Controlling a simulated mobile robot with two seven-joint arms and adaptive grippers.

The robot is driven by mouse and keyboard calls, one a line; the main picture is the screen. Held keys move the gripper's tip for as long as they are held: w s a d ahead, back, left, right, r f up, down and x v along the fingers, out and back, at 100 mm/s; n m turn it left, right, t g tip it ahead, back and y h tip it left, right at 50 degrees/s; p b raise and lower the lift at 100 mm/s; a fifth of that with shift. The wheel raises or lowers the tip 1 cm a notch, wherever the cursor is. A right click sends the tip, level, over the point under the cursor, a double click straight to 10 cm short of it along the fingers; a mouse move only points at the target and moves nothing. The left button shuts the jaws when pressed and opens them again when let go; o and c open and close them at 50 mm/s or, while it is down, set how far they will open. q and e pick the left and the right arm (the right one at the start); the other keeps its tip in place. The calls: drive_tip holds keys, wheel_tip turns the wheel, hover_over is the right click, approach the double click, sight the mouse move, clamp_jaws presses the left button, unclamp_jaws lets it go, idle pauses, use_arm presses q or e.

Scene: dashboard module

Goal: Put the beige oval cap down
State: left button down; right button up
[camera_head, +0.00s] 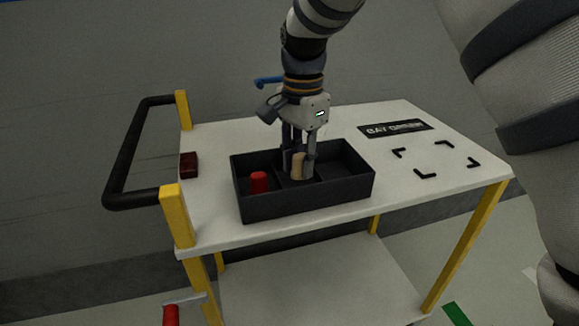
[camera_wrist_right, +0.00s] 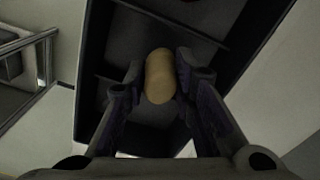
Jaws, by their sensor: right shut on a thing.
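The beige oval cap (camera_head: 298,166) is between the fingers of my right gripper (camera_head: 298,160), which is shut on it. In the head view the cap is upright, low inside the black divided tray (camera_head: 305,200). I cannot tell whether it touches the tray's floor. In the right wrist view the cap (camera_wrist_right: 160,76) sits between the two fingertips (camera_wrist_right: 160,82), with the tray (camera_wrist_right: 92,75) beyond it. A red cap (camera_head: 259,182) stands in the tray's left compartment. My left gripper is not in view.
The tray stands on a white table top (camera_head: 420,195) with yellow posts (camera_head: 177,215). A dark red block (camera_head: 189,164) lies left of the tray. A black label plate (camera_head: 395,128) and black corner marks (camera_head: 435,160) are on the right. The table between tray and marks is clear.

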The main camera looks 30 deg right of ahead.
sight(300, 155)
drive_tip(key=shift+f, duration=1.1)
drive_tip(key=shift+f, duration=0.2)
drive_tip(key=o, duration=0.9)
drive_tip(key=shift+o, duration=0.2)
drive_tip(key=shift+r, duration=0.1)
wheel_tip(300, 155, up, 12)
drive_tip(key=shift+r, duration=0.1)
